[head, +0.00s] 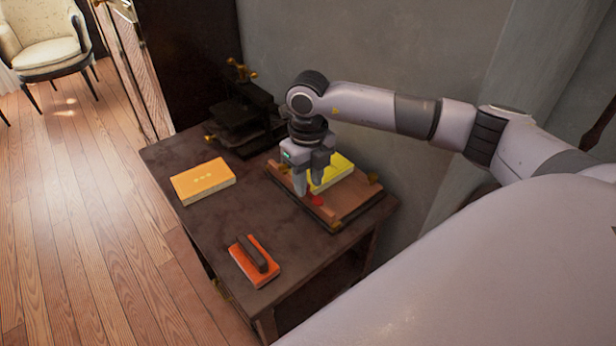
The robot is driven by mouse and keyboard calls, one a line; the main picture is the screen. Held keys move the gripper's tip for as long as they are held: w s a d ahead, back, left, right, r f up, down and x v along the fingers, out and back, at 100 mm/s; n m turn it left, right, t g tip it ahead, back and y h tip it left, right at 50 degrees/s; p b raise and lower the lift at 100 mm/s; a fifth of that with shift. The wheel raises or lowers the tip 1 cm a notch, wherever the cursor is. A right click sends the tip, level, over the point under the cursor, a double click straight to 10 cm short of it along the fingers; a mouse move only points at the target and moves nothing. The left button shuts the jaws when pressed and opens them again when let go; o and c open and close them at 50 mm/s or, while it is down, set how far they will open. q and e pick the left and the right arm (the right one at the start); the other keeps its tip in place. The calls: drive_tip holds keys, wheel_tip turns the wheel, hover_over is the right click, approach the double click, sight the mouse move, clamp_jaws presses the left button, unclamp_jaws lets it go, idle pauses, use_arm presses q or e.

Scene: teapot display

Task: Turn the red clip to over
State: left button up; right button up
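The red clip (316,200) shows as a small red piece at the front part of a wooden board (352,199) on the dark table. My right gripper (308,192) points down over the board, with its fingertips right beside the red clip. The fingers hide part of the clip and of the board, and I cannot tell whether they touch the clip. The gap between the fingertips is not clear. A yellow block (331,171) lies on the board just behind the fingers. My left gripper is not in view.
A yellow-orange box (202,181) lies on the table (185,230) at the left. An orange block with a dark handle (254,262) lies near the front. A black press with brass parts (240,115) stands at the back. The grey wall is close behind the board.

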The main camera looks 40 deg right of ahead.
clamp_jaws()
